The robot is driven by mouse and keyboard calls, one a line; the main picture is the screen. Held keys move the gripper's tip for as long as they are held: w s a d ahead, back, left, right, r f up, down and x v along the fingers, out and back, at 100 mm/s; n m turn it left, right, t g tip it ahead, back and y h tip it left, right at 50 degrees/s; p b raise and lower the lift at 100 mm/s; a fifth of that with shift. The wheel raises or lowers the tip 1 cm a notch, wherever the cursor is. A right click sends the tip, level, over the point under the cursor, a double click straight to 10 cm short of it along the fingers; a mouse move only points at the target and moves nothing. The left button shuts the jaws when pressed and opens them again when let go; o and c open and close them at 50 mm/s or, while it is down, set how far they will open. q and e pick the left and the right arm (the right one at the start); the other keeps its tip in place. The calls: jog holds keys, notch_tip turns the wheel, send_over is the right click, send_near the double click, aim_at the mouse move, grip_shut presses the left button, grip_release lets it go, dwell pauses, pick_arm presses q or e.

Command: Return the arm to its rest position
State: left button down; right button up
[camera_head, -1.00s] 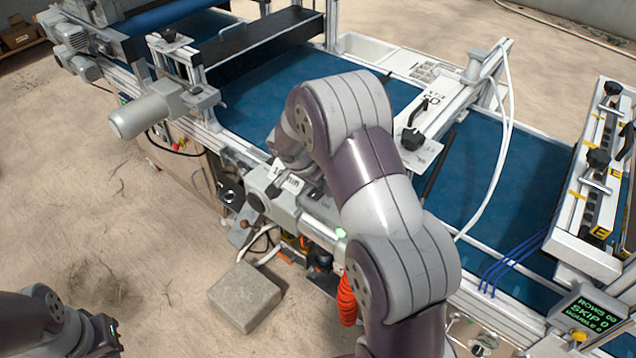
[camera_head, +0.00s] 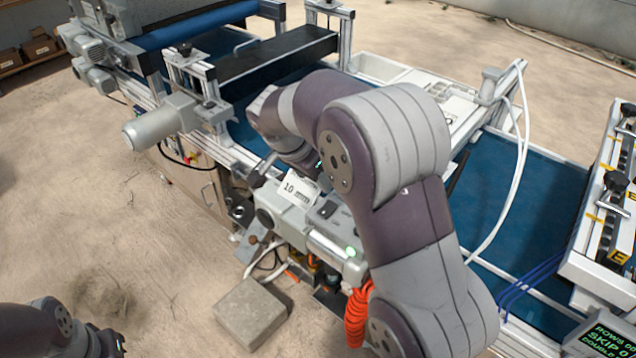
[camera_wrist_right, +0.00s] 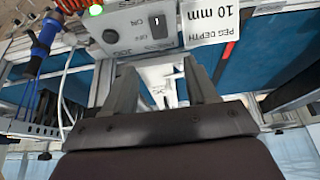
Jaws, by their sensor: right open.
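My right arm (camera_head: 385,150) reaches over the seeder from the lower right, bent at the elbow, with its wrist above the grey control box (camera_head: 300,215). In the right wrist view my right gripper (camera_wrist_right: 164,82) is open with nothing between its fingers. The control box (camera_wrist_right: 135,25) with its switch and the "10 mm" peg depth label (camera_wrist_right: 210,18) lie beyond the fingertips. In the head view the arm hides the right fingers. My left arm (camera_head: 45,330) shows at the lower left corner; its fingers cannot be made out.
The blue conveyor belt (camera_head: 525,190) runs beneath my right arm. A motor (camera_head: 160,125) sticks out at the left of the machine. An orange coiled hose (camera_head: 356,318) hangs beside the control box. A concrete block (camera_head: 250,312) lies on the floor. Bare floor is free at left.

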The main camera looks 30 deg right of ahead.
dwell(0.4)
jog(key=s+a+f+n+y, duration=0.2)
jog(key=s+n, duration=0.4)
jog(key=s, duration=0.3)
jog(key=s+a+f+n+y, duration=0.2)
jog(key=s+a+f+n, duration=0.3)
jog(key=s, duration=0.4)
jog(key=f+n, duration=0.1)
jog(key=n, duration=0.1)
jog(key=shift+a+f+n+g+y, duration=0.25)
jog(key=shift+f+n+g+y, duration=0.05)
jog(key=shift+f, duration=0.05)
jog(key=shift+s, duration=0.15)
